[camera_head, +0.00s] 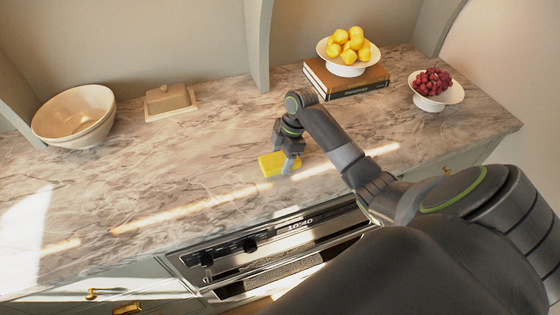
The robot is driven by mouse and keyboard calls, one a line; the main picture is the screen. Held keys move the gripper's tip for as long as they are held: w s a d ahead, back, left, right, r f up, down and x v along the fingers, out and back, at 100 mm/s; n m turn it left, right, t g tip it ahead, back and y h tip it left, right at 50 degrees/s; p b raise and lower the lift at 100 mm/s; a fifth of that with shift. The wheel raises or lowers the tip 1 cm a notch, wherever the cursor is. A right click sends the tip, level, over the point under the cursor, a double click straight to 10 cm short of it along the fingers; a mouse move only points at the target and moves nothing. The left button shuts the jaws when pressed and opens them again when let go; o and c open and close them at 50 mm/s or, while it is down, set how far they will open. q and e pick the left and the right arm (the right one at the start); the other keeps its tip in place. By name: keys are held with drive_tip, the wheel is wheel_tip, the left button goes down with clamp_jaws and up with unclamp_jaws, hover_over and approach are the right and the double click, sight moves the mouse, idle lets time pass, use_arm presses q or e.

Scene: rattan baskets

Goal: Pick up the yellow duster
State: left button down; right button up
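The yellow duster (268,166) lies flat on the marble counter near its front edge, above the oven. My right gripper (283,160) points down at the duster, with its fingers spread apart. One finger is by the duster's far edge and the other is in front of its near side, hiding part of it. I cannot tell whether the fingers touch it. My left gripper is not in view.
A white fruit stand (347,68) with lemons stands on stacked books (345,82) at the back. A white dish (437,99) of grapes is at the right. Bowls (75,117) and a butter dish (170,100) sit at the left. The counter (180,165) left of the duster is clear.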

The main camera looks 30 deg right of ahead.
sight(282, 158)
drive_tip(key=c, duration=0.5)
drive_tip(key=shift+r, duration=0.1)
wheel_tip(282, 158, up, 10)
drive_tip(key=b, duration=0.2)
